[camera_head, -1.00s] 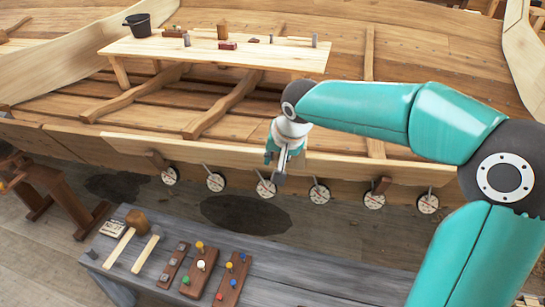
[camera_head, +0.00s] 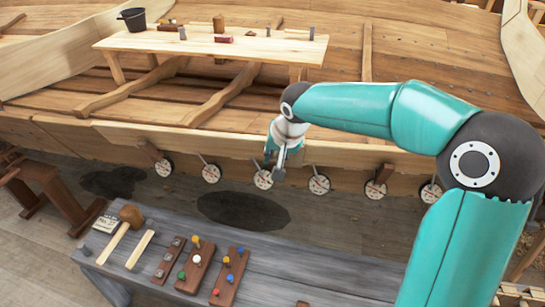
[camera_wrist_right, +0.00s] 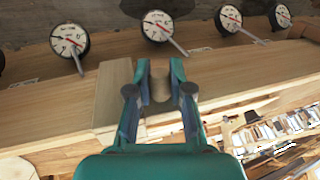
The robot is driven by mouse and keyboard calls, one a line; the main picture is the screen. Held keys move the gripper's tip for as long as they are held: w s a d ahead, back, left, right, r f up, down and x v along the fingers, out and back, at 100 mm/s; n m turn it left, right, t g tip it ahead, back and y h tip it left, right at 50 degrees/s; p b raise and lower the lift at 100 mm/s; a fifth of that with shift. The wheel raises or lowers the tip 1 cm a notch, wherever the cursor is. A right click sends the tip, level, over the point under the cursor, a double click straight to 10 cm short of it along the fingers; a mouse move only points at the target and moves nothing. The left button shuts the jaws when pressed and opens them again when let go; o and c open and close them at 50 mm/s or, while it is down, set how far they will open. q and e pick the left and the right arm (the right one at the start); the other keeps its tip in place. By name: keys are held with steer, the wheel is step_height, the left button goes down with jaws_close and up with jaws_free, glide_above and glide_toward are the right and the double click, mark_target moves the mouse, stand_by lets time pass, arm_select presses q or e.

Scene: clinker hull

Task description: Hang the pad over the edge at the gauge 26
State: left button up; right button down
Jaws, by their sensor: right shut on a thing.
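My right gripper (camera_head: 275,168) is at the hull's top edge, close to a round white gauge (camera_head: 263,180). In the right wrist view its two fingers (camera_wrist_right: 160,85) are shut on a small tan thing, taken as the pad (camera_wrist_right: 160,88), which is partly hidden by the fingers. The fingers reach over the pale plank edge (camera_wrist_right: 60,112); I cannot tell whether the pad touches it. Several gauges hang in a row along the edge, among them one (camera_head: 319,185) right of the gripper. Their numbers are too small to read, so I cannot tell which is 26. My left gripper is not in view.
A grey bench (camera_head: 290,275) in front holds a mallet (camera_head: 131,216) and boards with coloured pegs (camera_head: 230,275). A plank table (camera_head: 270,45) inside the hull carries tools and a black bucket (camera_head: 132,19). A pale block (camera_wrist_right: 113,90) lies beside my fingers.

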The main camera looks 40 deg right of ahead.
steer(key=shift+f, duration=0.25)
stand_by(0.3)
steer(key=c, duration=1)
jaws_free()
steer(key=shift+w, duration=0.1)
steer(key=v, duration=1.2)
steer(key=shift+d+f, duration=0.1)
